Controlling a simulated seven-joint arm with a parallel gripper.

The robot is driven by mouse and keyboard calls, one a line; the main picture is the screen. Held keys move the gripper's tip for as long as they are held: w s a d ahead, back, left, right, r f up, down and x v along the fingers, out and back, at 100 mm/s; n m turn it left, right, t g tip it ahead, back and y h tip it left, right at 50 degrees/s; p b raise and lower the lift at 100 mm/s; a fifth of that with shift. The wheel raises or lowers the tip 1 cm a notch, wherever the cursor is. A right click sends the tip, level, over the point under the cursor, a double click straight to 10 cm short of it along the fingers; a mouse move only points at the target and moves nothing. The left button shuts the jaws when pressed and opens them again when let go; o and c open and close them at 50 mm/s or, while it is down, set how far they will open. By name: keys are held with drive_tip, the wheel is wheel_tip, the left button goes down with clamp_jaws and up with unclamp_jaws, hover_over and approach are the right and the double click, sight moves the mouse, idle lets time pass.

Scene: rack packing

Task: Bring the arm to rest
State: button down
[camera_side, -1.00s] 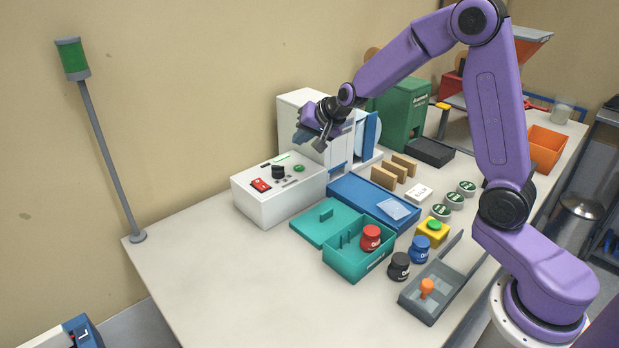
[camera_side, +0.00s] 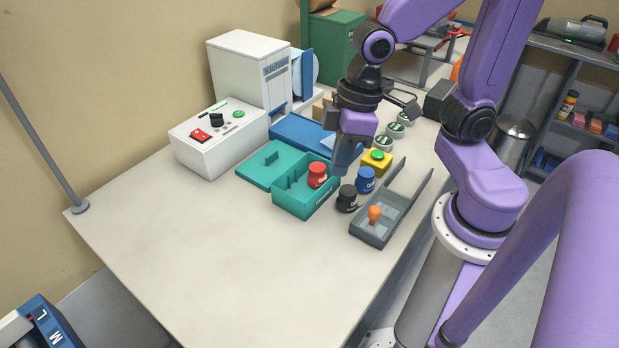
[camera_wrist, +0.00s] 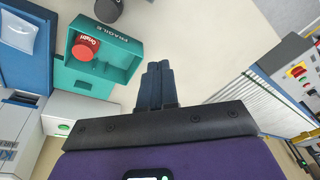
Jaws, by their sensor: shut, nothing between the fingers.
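My gripper (camera_side: 341,163) hangs above the table (camera_side: 200,262) in the side view, pointing down, just right of the teal box (camera_side: 306,206) in the picture. It is shut and empty. In the wrist view my gripper's fingers (camera_wrist: 159,68) are together with nothing between them. The arm is folded, with its elbow high on the right. A red-capped jar (camera_side: 317,174) stands in the teal box, which also shows in the wrist view (camera_wrist: 126,62).
A blue jar (camera_side: 365,180) and a black jar (camera_side: 347,199) stand close below my gripper. A grey tray (camera_side: 372,232) holds an orange stamp (camera_side: 374,214). A white control box (camera_side: 200,150) stands at the back left. The front left of the table is clear.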

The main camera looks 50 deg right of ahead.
drive_tip(key=s+d+n+h, duration=0.1)
drive_tip(key=s+d+n, duration=0.3)
drive_tip(key=s, duration=0.3)
drive_tip(key=shift+s+d+g+h, duration=0.3)
drive_tip(key=shift+s+d, duration=0.05)
